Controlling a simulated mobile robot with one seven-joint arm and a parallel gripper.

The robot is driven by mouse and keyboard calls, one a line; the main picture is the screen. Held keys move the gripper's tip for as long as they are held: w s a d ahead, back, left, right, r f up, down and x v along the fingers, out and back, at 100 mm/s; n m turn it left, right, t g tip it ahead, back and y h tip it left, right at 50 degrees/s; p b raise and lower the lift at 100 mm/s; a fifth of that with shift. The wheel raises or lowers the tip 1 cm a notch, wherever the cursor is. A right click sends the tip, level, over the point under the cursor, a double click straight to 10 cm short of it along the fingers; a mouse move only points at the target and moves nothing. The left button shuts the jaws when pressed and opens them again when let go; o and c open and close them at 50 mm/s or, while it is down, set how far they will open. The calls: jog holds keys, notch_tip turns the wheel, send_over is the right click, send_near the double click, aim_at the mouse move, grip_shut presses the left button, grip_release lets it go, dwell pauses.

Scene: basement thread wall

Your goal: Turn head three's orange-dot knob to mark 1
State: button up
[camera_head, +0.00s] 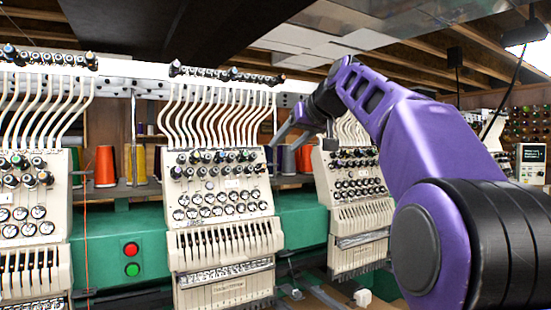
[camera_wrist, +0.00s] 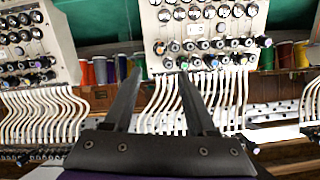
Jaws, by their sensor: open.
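My gripper (camera_head: 302,146) is raised in front of the gap between the middle sewing head (camera_head: 222,238) and the right sewing head (camera_head: 360,222), near the middle head's knob rows. In the wrist view, which is upside down, my gripper's two dark fingers (camera_wrist: 160,74) are apart with nothing between them. Their tips point at the lower-left part of a cream head (camera_wrist: 208,30) with rows of dark and pale knobs (camera_wrist: 212,61). The fingertips look apart from the knobs.
Another cream head (camera_head: 30,240) stands at the left. A green beam (camera_head: 120,250) with red and green buttons (camera_head: 131,259) runs behind the heads. Thread cones (camera_head: 105,166) stand on the shelf. White tubes (camera_head: 220,115) rise above each head. A small screen (camera_head: 531,155) is at far right.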

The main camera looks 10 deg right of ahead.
jog(key=v, duration=0.5)
jog(key=shift+s+d+r, duration=0.15)
jog(key=shift+s+r, duration=0.05)
jog(key=shift+s, duration=0.1)
